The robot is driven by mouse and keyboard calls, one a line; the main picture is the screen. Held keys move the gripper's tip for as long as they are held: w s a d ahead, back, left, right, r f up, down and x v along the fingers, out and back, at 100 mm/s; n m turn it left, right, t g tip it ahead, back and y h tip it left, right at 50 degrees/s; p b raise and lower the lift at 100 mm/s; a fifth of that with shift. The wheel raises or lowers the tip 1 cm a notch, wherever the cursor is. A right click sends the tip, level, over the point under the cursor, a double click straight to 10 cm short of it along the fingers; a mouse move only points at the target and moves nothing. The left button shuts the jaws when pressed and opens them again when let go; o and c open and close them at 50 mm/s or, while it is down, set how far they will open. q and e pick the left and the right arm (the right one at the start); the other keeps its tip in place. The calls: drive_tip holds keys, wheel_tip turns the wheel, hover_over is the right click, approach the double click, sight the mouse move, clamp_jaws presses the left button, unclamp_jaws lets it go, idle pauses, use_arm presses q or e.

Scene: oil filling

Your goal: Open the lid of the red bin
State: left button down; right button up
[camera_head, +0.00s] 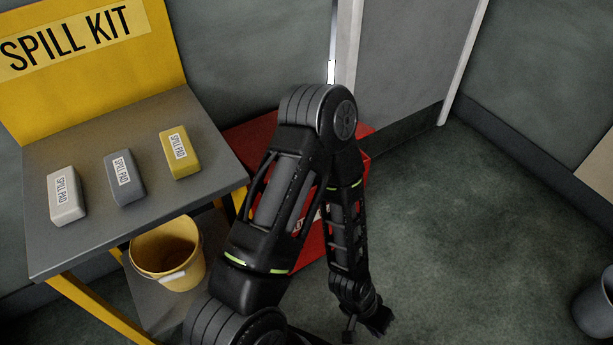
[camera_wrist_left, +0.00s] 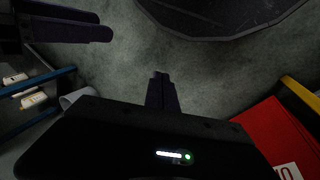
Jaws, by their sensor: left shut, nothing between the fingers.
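The red bin (camera_head: 250,137) stands on the floor beside the grey table, in the middle of the head view. My left arm crosses in front of it and hides much of its top and front. Its lid state cannot be told. In the left wrist view the fingers of my left gripper (camera_wrist_left: 160,77) are together and empty. My right gripper does not show.
A grey table (camera_head: 100,225) with a yellow SPILL KIT panel (camera_head: 150,75) holds three spill pads. A yellow bucket (camera_head: 165,260) sits on its lower shelf. A dark container (camera_head: 595,305) stands at the far right. The floor right of the bin is clear.

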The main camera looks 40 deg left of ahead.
use_arm(q)
drive_tip(key=w+a+r+m+y, duration=0.5)
drive_tip(key=a+m, duration=0.2)
drive_tip(key=a, duration=0.2)
drive_tip(key=w+a+r+m+t+y+b, duration=0.1)
drive_tip(key=w+a+r+m+y, duration=0.3)
drive_tip(key=w+a+r+m, duration=0.2)
drive_tip(key=w+a+r+m+y, duration=0.5)
drive_tip(key=a+m, duration=0.4)
drive_tip(key=a, duration=0.4)
drive_tip(key=shift+w+a+r+t+y+b, duration=0.2)
drive_tip(key=shift+w+r+t+y+b, duration=0.1)
drive_tip(key=shift+w+b, duration=0.1)
drive_tip(key=shift+f, duration=0.1)
